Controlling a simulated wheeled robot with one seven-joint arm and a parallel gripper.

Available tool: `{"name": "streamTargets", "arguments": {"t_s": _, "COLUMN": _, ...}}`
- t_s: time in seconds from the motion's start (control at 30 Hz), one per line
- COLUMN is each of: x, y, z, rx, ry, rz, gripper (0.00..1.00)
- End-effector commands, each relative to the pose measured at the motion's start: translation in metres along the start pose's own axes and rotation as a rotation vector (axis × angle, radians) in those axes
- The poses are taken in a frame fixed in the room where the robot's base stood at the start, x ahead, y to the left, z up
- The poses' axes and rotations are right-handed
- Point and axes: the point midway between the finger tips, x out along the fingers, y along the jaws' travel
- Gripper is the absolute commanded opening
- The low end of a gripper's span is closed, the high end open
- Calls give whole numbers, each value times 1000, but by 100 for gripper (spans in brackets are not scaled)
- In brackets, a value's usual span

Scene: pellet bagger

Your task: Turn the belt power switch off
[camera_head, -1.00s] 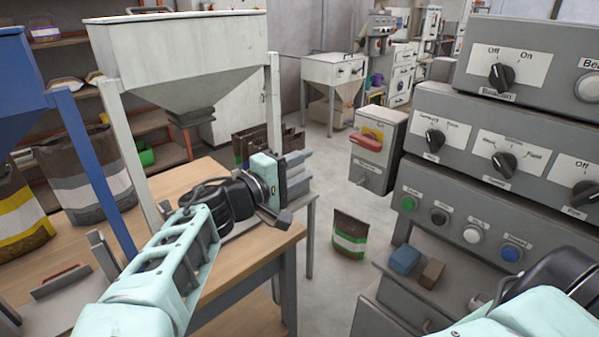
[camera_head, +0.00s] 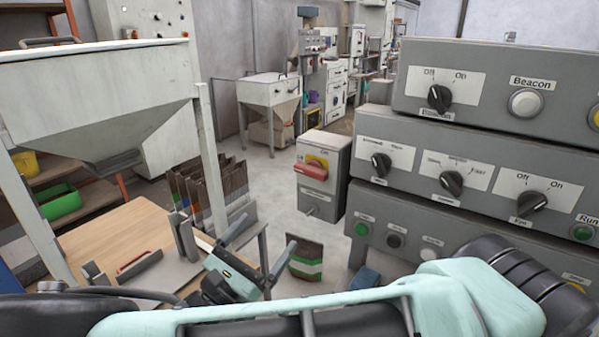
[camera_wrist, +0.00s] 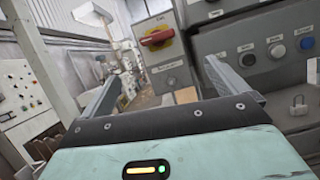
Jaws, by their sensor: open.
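A grey box (camera_head: 322,196) carries a red rotary handle (camera_head: 310,171) on a yellow plate (camera_head: 318,159). This may be the belt power switch, but its label is too small to read. The handle lies roughly crosswise. In the wrist view the red handle (camera_wrist: 157,38) is ahead of my fingers, slightly tilted, with a clear gap before it. My gripper (camera_head: 264,234) is open and empty, low and left of the box in the head view. In the wrist view its fingers (camera_wrist: 162,78) stand wide apart, below the handle.
A stacked control panel (camera_head: 450,118) with black knobs and coloured buttons stands to the right. A hopper on legs (camera_head: 90,85) and a wooden table (camera_head: 110,235) are at left. Upright bags (camera_head: 222,185) stand behind my gripper. A bag (camera_head: 306,257) is below the box.

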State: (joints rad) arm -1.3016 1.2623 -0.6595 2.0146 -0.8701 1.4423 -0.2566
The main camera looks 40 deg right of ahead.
Motion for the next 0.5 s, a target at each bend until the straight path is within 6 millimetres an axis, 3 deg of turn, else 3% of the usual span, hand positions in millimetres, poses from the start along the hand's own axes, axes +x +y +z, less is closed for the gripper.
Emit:
{"name": "streamTargets", "arguments": {"t_s": 0.1, "x": -2, "y": 0, "z": 1, "rx": -55, "ry": -11, "rz": 25, "gripper": 98}}
{"name": "streamTargets", "arguments": {"t_s": 0.23, "x": 11, "y": 0, "z": 2, "rx": -59, "ry": -14, "rz": 26, "gripper": 98}}
{"name": "streamTargets", "arguments": {"t_s": 0.5, "x": 65, "y": 1, "z": 4, "rx": -57, "ry": -14, "rz": 22, "gripper": 98}}
